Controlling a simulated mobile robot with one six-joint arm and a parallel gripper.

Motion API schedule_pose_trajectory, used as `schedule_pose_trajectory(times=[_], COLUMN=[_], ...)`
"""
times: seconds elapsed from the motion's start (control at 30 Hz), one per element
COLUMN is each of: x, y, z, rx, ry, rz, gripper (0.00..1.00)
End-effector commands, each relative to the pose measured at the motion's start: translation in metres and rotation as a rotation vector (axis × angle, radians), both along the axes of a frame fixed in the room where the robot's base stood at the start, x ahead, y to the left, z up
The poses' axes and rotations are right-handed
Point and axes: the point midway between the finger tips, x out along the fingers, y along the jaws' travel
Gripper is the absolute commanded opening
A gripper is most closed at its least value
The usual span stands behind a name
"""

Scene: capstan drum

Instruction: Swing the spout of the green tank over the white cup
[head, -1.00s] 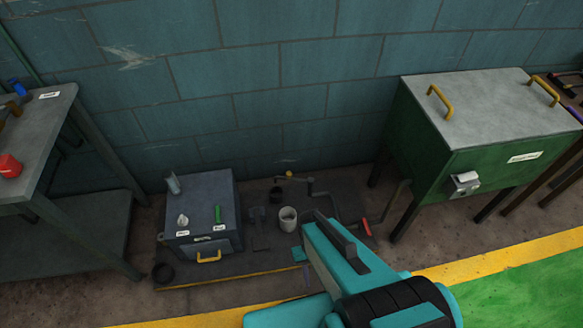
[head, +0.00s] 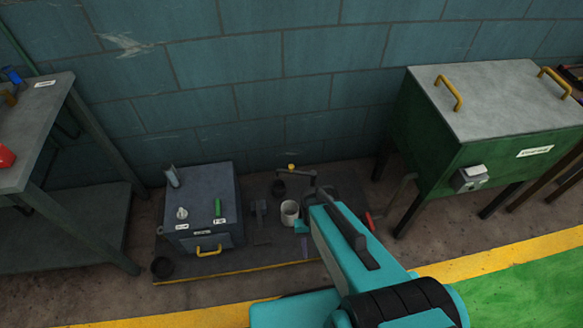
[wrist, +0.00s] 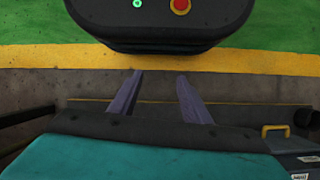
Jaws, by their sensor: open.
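The green tank (head: 440,150) with a grey lid stands on legs at the right in the head view. A thin dark pipe (head: 408,180), seemingly its spout, comes off its left side and runs down behind my arm. A red piece (head: 369,221) shows at its lower end; the rest is hidden. The white cup (head: 289,213) stands upright on the low dark platform, left of my arm. My gripper (wrist: 160,85) is open in the wrist view, with nothing between its fingers. In the head view my arm mostly hides it; a purple finger shows just below and right of the cup.
A grey box (head: 205,205) with a yellow handle stands on the platform (head: 240,274) left of the cup. A black crank-like bar (head: 312,182) and a dark round pot (head: 279,188) are behind the cup. A grey table (head: 50,105) stands at far left. The front floor is clear.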

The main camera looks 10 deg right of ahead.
Motion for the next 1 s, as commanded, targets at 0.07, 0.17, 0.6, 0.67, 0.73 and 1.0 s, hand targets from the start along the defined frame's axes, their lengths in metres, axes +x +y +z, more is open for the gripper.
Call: schedule_pose_trajectory(times=[0.07,0.17,0.6,0.67,0.73,1.0], x=[0.037,0.077,0.247,0.269,0.295,0.390], y=[0.000,0.000,0.001,0.002,0.002,0.004], z=[-0.018,-0.024,-0.021,-0.017,-0.011,0.023], rx=[-0.016,-0.034,-0.099,-0.105,-0.111,-0.129], ry=[-0.028,-0.061,-0.200,-0.219,-0.240,-0.321], rz=[-0.036,-0.085,-0.311,-0.343,-0.379,-0.524], gripper=[0.43,0.43,0.43,0.43,0.43,0.43])
